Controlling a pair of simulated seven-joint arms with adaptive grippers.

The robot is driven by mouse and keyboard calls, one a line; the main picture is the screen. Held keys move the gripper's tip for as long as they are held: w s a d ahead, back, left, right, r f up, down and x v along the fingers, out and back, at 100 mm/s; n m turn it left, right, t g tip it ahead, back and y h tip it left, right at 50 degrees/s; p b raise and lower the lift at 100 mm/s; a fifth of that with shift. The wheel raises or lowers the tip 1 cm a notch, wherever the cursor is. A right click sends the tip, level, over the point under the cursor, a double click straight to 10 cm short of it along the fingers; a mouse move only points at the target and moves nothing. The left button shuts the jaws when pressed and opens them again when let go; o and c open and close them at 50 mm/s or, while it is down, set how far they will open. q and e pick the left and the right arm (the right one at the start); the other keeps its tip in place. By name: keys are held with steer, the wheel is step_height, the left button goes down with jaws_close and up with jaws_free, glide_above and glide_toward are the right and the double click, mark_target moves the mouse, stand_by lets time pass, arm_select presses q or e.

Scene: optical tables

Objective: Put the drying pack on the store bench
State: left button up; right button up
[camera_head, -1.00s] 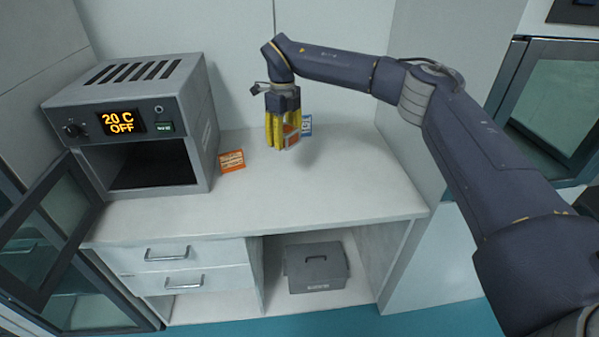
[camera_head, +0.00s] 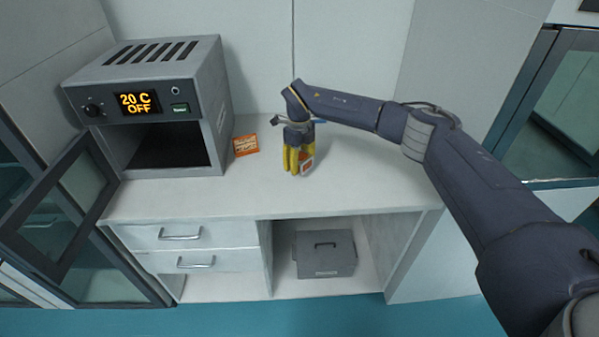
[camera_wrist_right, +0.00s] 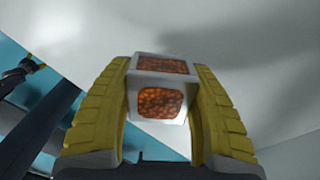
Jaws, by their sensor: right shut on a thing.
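A small white pack with windows of orange beads, which looks like the drying pack (camera_head: 307,167), is in my right gripper (camera_head: 298,168). In the right wrist view the pack (camera_wrist_right: 158,92) sits between the two yellow fingers, which touch its sides. In the head view it is over the white bench (camera_head: 350,185); I cannot tell whether it touches the top.
An oven (camera_head: 160,105) reading "20 C OFF" stands open on the bench's left. An orange packet (camera_head: 245,145) lies beside it. A grey box (camera_head: 325,255) is on the shelf below. The bench top's right side is clear.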

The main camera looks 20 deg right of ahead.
mark_target(299, 177)
steer(key=shift+f, duration=2.1)
steer(key=shift+f, duration=0.15)
steer(key=o, duration=1.2)
steer(key=shift+o, duration=0.2)
step_height(299, 177, up, 12)
steer(key=shift+r, duration=0.15)
